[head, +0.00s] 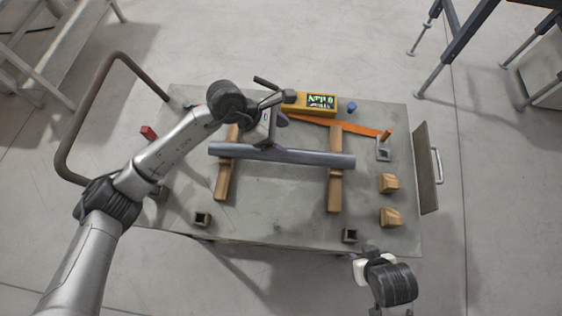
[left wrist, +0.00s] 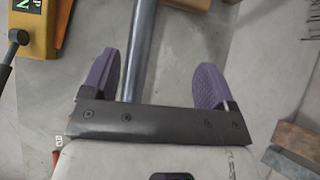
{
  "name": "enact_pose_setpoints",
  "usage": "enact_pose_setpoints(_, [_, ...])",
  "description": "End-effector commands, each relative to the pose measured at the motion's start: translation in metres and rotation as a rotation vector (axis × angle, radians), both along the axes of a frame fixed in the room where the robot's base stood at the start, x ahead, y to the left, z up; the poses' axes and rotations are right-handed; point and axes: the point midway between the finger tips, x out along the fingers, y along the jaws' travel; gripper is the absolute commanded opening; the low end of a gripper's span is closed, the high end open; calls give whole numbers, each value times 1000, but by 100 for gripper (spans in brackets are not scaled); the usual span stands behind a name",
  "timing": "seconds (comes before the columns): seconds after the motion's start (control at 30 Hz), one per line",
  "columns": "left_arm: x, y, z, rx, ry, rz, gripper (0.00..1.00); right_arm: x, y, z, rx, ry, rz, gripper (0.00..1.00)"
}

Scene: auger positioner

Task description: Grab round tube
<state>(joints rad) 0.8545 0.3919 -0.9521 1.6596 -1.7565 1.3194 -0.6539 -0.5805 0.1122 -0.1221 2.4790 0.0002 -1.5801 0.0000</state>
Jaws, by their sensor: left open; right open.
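A grey round tube (head: 310,157) lies level across two wooden blocks, left (head: 222,180) and right (head: 335,190), on the table. My left gripper (head: 272,138) is over the tube, left of its middle. In the left wrist view, the tube (left wrist: 140,50) runs between the purple fingers of my open left gripper (left wrist: 157,75), nearer the left finger. A gap shows on both sides, so they do not grip it. My right gripper (head: 362,264) is off the table's front edge, away from the tube. Its jaws are open, though its fingers are small and partly hidden.
A yellow device with a display (head: 310,103) and an orange bar (head: 350,127) lie behind the tube. Wooden blocks (head: 389,183) and a small square socket (head: 350,236) are at the right and front. A bent metal handle (head: 95,85) rises at the left. The front middle is clear.

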Motion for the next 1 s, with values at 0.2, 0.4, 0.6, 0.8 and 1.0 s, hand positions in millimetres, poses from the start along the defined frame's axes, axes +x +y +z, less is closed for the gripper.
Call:
enact_pose_setpoints(0.2, [24,41,-32,263,-67,-44,80,0,-1,-25,-1,-1,0,43])
enact_pose_setpoints(0.4, [26,40,-58,319,-72,-53,80,0,-2,-31,-6,-1,2,43])
enact_pose_setpoints(0.6, [24,27,-89,316,-72,-54,80,0,-5,-35,-15,-2,7,43])
enact_pose_setpoints(0.8, [24,19,-107,315,-73,-52,80,0,-5,-38,-15,-2,7,43])
enact_pose_setpoints(1.0, [24,17,-112,315,-75,-52,80,0,-4,-39,-12,-2,5,43])
